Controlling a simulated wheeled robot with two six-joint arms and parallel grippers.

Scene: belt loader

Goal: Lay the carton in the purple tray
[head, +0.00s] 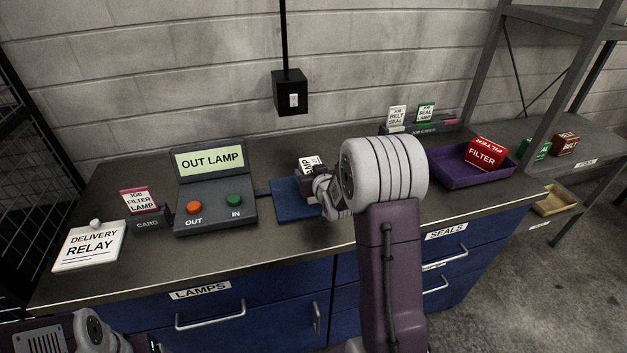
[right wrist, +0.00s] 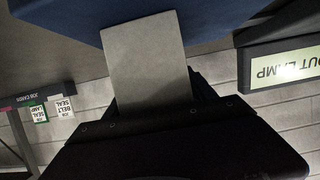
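A small carton (head: 308,164) with a white label, its text partly hidden, is at the blue pad (head: 291,207) beside the OUT LAMP console. My right gripper (head: 331,190) is right at it, and my wrist covers part of the carton and the pad. In the right wrist view a plain grey face (right wrist: 148,65) stands between the dark gripper body and the blue pad. The finger gap is not clear. The purple tray (head: 477,181) is at the right end of the counter, holding a red FILTER carton (head: 484,152). My left gripper's fingers are out of view.
The OUT LAMP console (head: 212,200), a job card holder (head: 148,219) and a DELIVERY RELAY sign (head: 89,247) are on the left. A card rack (head: 425,129) is behind the tray. Metal shelving (head: 540,90) stands right. Bare counter lies in front of the console.

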